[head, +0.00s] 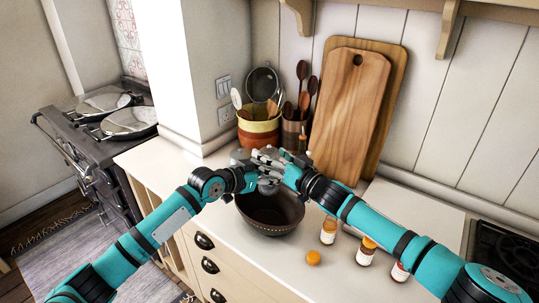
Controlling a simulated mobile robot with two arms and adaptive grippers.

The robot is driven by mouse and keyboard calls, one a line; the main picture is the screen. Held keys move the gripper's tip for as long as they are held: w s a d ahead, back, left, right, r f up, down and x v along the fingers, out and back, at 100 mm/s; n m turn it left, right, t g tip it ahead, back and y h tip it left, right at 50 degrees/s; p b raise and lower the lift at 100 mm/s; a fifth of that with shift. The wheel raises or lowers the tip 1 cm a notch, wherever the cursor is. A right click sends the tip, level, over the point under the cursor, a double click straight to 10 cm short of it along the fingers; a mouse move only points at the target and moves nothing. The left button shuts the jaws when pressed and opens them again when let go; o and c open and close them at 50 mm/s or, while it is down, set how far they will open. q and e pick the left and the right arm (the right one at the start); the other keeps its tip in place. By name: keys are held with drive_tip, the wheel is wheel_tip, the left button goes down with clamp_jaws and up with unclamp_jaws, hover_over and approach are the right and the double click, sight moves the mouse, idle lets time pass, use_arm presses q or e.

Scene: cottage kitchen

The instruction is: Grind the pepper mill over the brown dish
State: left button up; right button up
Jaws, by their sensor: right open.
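The brown dish (270,228) is a dark round bowl on the worktop, below my two grippers. Its far rim is partly covered by them. My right gripper (268,160) is open above the dish, reaching in from the right. My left gripper (246,162) comes in from the left and meets it there. The two overlap, so I cannot tell whether the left fingers are open or shut, or whether they hold anything. I cannot make out the pepper mill for certain.
Behind are a striped utensil crock (258,131) and wooden boards (350,105). A stove (100,140) stands left; a dark hob (508,250) is right.

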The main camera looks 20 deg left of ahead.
drive_tip(key=shift+w+a, duration=0.25)
drive_tip(key=shift+a, duration=0.15)
drive_tip(key=c, duration=1.2)
drive_tip(key=shift+s+a+m+t, duration=0.2)
drive_tip(key=shift+m+t, duration=0.1)
drive_tip(key=shift+t, duration=0.1)
drive_tip(key=shift+a+r+m+t+h, duration=0.15)
drive_tip(key=shift+a+m+t+h, duration=0.05)
drive_tip(key=shift+m+t+h, duration=0.6)
drive_tip(key=shift+t+h, duration=0.3)
drive_tip(key=shift+w+d+m+t+h, duration=0.15)
drive_tip(key=shift+d+m+t+h, duration=0.15)
drive_tip(key=shift+m+h, duration=0.1)
drive_tip(key=shift+d, duration=0.1)
drive_tip(key=o, duration=1.2)
